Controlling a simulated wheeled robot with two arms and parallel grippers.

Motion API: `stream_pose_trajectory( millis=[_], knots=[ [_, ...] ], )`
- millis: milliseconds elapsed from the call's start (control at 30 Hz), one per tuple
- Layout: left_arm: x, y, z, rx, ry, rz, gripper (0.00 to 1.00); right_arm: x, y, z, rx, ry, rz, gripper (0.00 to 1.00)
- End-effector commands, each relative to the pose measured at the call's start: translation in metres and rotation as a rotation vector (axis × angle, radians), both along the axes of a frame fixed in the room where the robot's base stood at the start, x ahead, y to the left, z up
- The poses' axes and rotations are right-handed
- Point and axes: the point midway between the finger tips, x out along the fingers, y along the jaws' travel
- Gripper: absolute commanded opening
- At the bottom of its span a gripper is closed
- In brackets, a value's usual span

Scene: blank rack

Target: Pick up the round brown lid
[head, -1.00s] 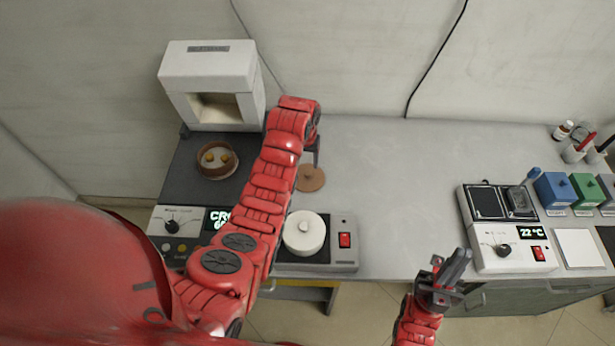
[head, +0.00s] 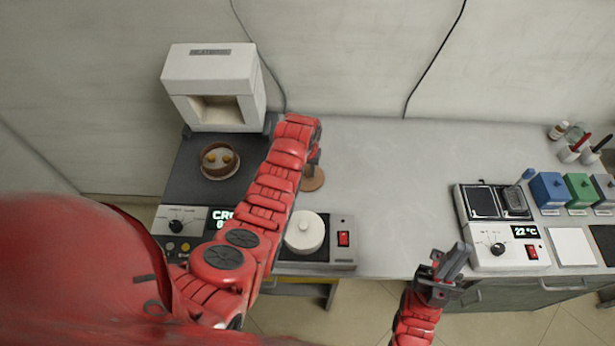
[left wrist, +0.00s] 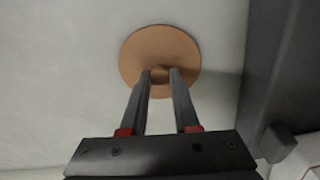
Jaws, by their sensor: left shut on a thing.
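The round brown lid (head: 316,183) is a flat disc with a small knob, on the grey bench right of the dark plate. It fills the upper middle of the left wrist view (left wrist: 148,48). My left gripper (left wrist: 160,74) is shut on its knob, one finger on each side. In the head view my left gripper (head: 311,170) is over the lid and hides part of it. I cannot tell whether the lid is off the bench. My right gripper (head: 447,262) is empty by the bench's front edge; its finger gap is unclear.
A brown round dish (head: 219,161) with yellow pieces sits on the dark plate, before a white furnace (head: 213,75). A white lidded pot (head: 305,233) stands on a heater near the front. The bench's middle (head: 390,180) is clear. A scale-like device (head: 497,255) stands right.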

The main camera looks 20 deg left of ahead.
Motion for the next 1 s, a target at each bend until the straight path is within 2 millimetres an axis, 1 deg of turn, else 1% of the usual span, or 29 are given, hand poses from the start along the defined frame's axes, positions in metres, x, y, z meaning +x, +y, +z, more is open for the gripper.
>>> stream_pose_trajectory(
  millis=[67,467,667,833,967,1000],
  knots=[
    [0.0,0.0,0.0,0.0,0.0,0.0,0.0,0.0,0.0,0.0,0.0,0.0,0.0,0.0],
    [0.0,0.0,0.0,0.0,0.0,0.0,0.0,0.0,0.0,-0.001,0.0,0.0,0.0,0.0],
    [0.0,0.0,0.008,0.0,0.0,0.0,0.0,0.0,0.0,-0.006,0.0,0.0,0.0,0.0],
    [0.001,0.0,0.027,0.0,-0.005,0.0,0.0,0.0,0.0,-0.017,0.0,0.0,0.0,0.0],
    [0.001,0.0,0.051,0.0,-0.005,0.001,0.0,0.0,0.0,-0.029,0.0,0.0,0.0,0.0],
    [0.003,0.0,0.061,0.001,-0.009,0.001,0.0,0.0,0.0,-0.033,0.0,0.0,0.0,0.0]
  ],
)
